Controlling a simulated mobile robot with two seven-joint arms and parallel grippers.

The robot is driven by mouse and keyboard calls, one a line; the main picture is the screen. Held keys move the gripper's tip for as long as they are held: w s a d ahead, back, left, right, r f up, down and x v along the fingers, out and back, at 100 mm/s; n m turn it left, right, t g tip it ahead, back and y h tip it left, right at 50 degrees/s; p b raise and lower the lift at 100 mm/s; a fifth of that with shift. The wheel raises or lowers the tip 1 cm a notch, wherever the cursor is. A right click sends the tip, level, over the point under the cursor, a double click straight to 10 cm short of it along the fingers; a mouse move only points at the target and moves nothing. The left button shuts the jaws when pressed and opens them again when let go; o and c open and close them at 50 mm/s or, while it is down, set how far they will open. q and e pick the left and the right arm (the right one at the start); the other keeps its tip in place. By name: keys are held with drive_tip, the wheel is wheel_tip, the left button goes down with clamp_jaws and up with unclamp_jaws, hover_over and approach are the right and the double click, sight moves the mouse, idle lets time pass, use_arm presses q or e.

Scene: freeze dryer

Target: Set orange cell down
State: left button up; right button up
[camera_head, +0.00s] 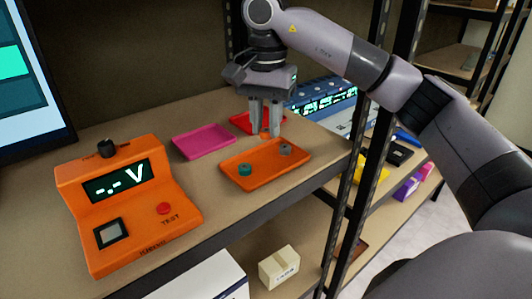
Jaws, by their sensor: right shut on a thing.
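My right gripper (265,132) points down at the far edge of the orange tray, shut on a small orange cell (265,136). Only a bit of the cell shows between the fingertips; I cannot tell whether it touches the surface below. The orange tray (262,181) lies on the shelf and holds a teal cell (245,170) at its left and a grey cell (285,149) at its right. My left gripper is not in view.
A pink tray (204,142) lies left of the gripper, and a red tray (242,121) is partly hidden behind it. An orange tester (128,205) with a display stands at the left. A shelf post (352,185) rises at the right. A small box (279,268) sits below.

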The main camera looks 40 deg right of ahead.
sight(266, 138)
drive_tip(key=shift+f, duration=2.95)
drive_tip(key=shift+f, duration=0.15)
drive_tip(key=o, duration=0.8)
